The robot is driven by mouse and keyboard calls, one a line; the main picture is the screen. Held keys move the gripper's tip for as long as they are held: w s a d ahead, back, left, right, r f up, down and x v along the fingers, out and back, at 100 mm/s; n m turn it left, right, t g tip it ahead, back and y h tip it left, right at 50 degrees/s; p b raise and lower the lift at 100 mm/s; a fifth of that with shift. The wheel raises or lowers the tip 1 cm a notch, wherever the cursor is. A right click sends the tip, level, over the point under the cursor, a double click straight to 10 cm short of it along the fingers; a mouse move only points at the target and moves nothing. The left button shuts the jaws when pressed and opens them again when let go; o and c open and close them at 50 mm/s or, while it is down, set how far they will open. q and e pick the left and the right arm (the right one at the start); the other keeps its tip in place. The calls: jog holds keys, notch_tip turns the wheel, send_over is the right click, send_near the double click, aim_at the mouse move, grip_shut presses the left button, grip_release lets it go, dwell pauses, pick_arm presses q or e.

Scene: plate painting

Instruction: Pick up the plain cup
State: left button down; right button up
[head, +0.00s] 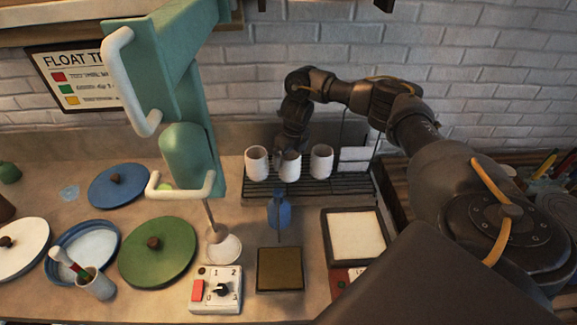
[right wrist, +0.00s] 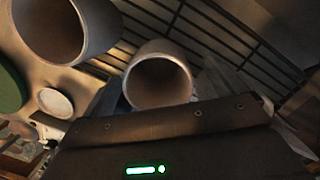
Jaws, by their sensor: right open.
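Three whitish cups stand upright on a black wire rack (head: 345,183): a left cup (head: 257,163), a middle cup (head: 290,168) and a right cup (head: 322,161). None shows a clear pattern, so I cannot tell which is the plain one. My right gripper (head: 291,148) reaches down from behind at the middle cup, which partly hides it. In the right wrist view a cup (right wrist: 158,82) sits between the open fingers, its mouth facing the camera. Another cup (right wrist: 68,28) is at upper left. Contact with the fingers is unclear. My left gripper is out of view.
A teal stand (head: 187,150) with white handles rises left of the rack. A blue bottle (head: 279,210) stands in front of it. A green lid (head: 158,252), blue lid (head: 118,185), switch box (head: 215,290) and framed white panel (head: 356,237) lie on the table.

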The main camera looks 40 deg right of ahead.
jog(key=shift+s+a+f+p, duration=0.15)
jog(key=shift+f+p, duration=0.1)
jog(key=shift+f, duration=0.2)
jog(key=shift+s+d+f+p, duration=0.1)
jog(key=shift+s+f+p, duration=0.1)
jog(key=shift+f, duration=0.25)
jog(key=shift+w+a+f, duration=0.1)
jog(key=shift+w+f, duration=0.5)
jog(key=shift+f, duration=0.35)
jog(key=shift+s+r, duration=0.1)
jog(key=shift+s, duration=0.1)
jog(key=shift+c, duration=1.8)
jog(key=c, duration=0.9)
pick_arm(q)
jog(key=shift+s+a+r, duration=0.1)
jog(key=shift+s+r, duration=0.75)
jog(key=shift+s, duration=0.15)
pick_arm(e)
jog(key=shift+r, duration=0.1)
